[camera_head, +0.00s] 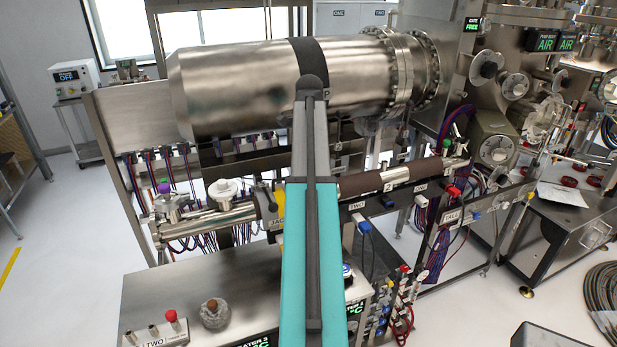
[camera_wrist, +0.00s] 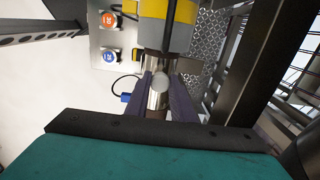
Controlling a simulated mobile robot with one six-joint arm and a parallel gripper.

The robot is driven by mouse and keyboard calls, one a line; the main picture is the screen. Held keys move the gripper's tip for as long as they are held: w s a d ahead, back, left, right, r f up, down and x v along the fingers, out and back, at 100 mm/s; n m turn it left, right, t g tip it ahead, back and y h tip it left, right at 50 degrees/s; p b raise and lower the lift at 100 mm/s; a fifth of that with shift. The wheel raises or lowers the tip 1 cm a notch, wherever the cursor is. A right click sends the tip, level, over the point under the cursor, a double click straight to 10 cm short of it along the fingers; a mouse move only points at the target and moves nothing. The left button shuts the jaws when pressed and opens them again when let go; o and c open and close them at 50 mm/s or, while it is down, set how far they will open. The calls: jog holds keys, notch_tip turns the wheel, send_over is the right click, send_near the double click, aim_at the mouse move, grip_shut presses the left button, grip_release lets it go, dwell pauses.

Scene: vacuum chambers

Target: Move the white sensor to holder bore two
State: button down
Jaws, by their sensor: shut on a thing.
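My gripper (camera_wrist: 160,90) shows in the wrist view, its two dark purple fingers on either side of a metal tube. In the head view my teal arm covers the middle, so the gripper and the sensor are hidden there. A light holder block (camera_head: 176,339) marked TWO stands at the lower left of the head view, cut by the bottom edge. Small upright metal stubs and a red-topped piece (camera_head: 171,316) stand at it. Its bores cannot be made out clearly.
A large steel chamber (camera_head: 240,85) fills the upper middle. A horizontal pipe line (camera_head: 385,180) runs below it. A steel bench top (camera_head: 185,285) carries a wrapped flask-like object (camera_head: 214,313). Hanging cables and a blue connector (camera_head: 364,227) are right of my arm. Open floor lies left.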

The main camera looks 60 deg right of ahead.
jog(key=shift+r, duration=3.05)
jog(key=shift+f, duration=0.1)
dwell(0.9)
